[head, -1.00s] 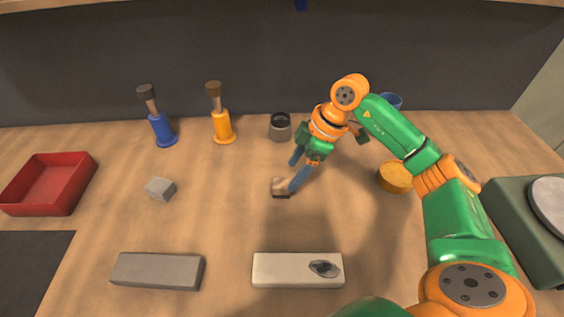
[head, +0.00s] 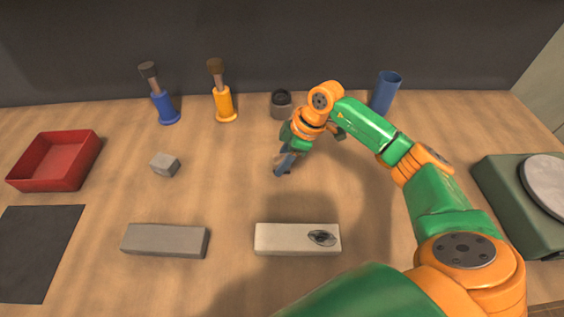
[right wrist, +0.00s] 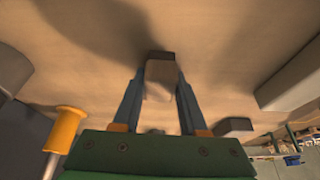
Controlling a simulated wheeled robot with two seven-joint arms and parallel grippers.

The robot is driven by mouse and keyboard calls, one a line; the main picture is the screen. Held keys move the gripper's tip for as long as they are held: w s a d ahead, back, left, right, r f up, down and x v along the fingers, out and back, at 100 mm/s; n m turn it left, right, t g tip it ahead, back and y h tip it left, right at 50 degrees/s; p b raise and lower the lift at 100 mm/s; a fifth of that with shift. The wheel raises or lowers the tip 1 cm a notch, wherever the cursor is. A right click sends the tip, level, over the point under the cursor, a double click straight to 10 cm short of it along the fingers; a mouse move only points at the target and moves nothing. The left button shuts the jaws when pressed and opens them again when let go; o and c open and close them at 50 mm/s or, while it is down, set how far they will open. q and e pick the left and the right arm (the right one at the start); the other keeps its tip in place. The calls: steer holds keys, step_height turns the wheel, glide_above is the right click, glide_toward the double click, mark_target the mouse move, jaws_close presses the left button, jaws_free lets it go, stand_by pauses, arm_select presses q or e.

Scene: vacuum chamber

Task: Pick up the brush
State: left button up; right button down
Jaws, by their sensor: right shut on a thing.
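My right gripper (head: 284,163) is over the middle of the table, fingers pointing down. In the right wrist view its two blue-grey fingers (right wrist: 160,105) are shut on a small tan piece with a dark end (right wrist: 160,74), which looks like the brush. In the head view the gripper hides this piece. I cannot tell whether it touches the table. Two brush-like tools with brown handles and dark tops stand upright at the back left, one in a blue holder (head: 165,108), one in an orange holder (head: 225,104). My left gripper is out of view.
A grey cup (head: 281,106) and a blue cup (head: 385,92) stand at the back. A red tray (head: 56,161), grey cube (head: 165,164), grey bar (head: 165,241) and pale bar with a dark oval (head: 284,239) lie around. A green scale-like device (head: 522,205) is at right.

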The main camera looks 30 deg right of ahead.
mark_target(276, 159)
steer(key=shift+r, duration=0.3)
steer(key=r, duration=0.3)
steer(key=shift+s+a+r+b, duration=0.1)
steer(key=shift+a+b, duration=0.1)
steer(key=shift+b, duration=0.15)
steer(key=s+a+r+p, duration=0.9)
steer(key=p, duration=0.1)
steer(key=shift+s+a, duration=0.2)
steer(key=shift+s, duration=0.15)
